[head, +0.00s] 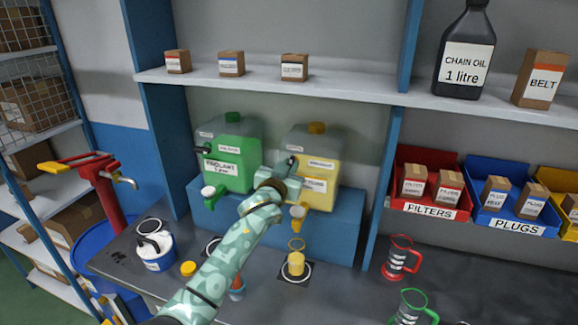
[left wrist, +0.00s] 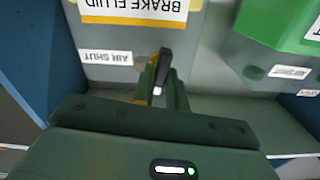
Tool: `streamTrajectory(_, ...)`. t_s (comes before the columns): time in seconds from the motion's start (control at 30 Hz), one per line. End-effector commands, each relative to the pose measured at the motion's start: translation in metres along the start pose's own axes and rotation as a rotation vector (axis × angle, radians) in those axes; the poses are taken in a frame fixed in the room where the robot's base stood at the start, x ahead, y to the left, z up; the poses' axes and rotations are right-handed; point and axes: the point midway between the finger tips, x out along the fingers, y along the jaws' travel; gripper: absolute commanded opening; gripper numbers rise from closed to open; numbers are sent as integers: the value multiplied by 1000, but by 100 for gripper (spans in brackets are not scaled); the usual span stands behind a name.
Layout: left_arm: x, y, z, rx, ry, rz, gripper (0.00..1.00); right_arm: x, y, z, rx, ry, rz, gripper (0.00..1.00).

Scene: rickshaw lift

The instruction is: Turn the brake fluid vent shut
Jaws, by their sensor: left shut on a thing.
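The yellow brake fluid container (head: 323,165) stands on a blue riser at the back of the bench, with an orange cap on top and a tap low at its front. My left gripper (head: 290,169) is at its left front side. In the left wrist view the brake fluid label (left wrist: 135,8) and a label reading AIR SHUT (left wrist: 105,57) show upside down. There the left gripper (left wrist: 162,88) is shut on the black vent lever (left wrist: 163,68), with a finger on either side. The vent's base is partly hidden. My right gripper is not in view.
A green coolant container (head: 232,155) stands close on the left on the same riser (head: 335,232). A beaker with yellow fluid (head: 296,264) stands below the tap. A shelf (head: 350,88) runs above. Red and green jugs stand at the right.

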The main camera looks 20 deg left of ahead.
Motion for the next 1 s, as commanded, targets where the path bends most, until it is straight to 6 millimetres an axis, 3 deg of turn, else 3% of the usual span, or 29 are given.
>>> streamTrajectory(1.0, 0, 4, 3, 950, -2, 2, 0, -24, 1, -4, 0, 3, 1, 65)
